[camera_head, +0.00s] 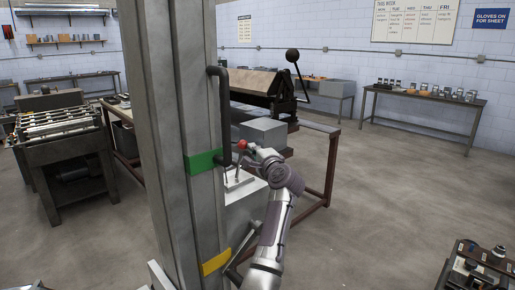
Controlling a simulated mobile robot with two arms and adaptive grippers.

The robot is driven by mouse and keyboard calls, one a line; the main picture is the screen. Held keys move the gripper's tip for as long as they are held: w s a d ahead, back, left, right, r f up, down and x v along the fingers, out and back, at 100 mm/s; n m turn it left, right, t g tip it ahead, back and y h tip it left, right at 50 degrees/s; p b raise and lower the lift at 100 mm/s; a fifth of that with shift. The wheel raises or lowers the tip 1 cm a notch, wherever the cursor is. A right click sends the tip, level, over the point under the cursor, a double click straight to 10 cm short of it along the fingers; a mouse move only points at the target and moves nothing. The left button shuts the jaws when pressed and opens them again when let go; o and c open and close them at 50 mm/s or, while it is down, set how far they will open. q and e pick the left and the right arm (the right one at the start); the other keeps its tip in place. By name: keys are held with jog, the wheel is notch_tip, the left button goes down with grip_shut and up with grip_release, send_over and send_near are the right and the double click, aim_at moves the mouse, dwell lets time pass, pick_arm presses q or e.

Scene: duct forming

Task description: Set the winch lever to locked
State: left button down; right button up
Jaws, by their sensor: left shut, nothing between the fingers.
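A lever with a red knob (242,145) shows just right of a tall steel column, level with the column's green band (203,161). A yellow band (216,262) is lower on the same column. My left gripper (250,152) is shut and empty, its tips close beside the red knob. I cannot tell whether they touch it. Much of the lever's shaft and its pivot are hard to make out behind the gripper and column. My right gripper is out of view.
The steel column (165,130) with a dark handle (224,110) blocks the middle left. Behind my gripper stand a grey block (264,130) and a bench with a brake-like machine (260,85). A roller machine (60,130) is left. The floor at right is open; a cart (480,270) stands lower right.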

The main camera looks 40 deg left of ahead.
pick_arm(q)
jog(key=a+h, duration=0.1)
jog(key=a, duration=0.1)
jog(key=a+r+n+g+h, duration=0.1)
jog(key=a, duration=0.1)
jog(key=a+r+h, duration=0.1)
jog(key=h, duration=0.1)
jog(key=shift+w+a+r+n+g+b, duration=0.2)
jog(key=shift+w+a+n+g+b, duration=0.1)
jog(key=shift+a, duration=0.1)
jog(key=shift+a+h, duration=0.3)
jog(key=shift+a, duration=0.1)
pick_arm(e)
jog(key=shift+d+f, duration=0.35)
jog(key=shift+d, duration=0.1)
pick_arm(q)
jog(key=shift+d+r, duration=0.1)
jog(key=shift+d, duration=0.05)
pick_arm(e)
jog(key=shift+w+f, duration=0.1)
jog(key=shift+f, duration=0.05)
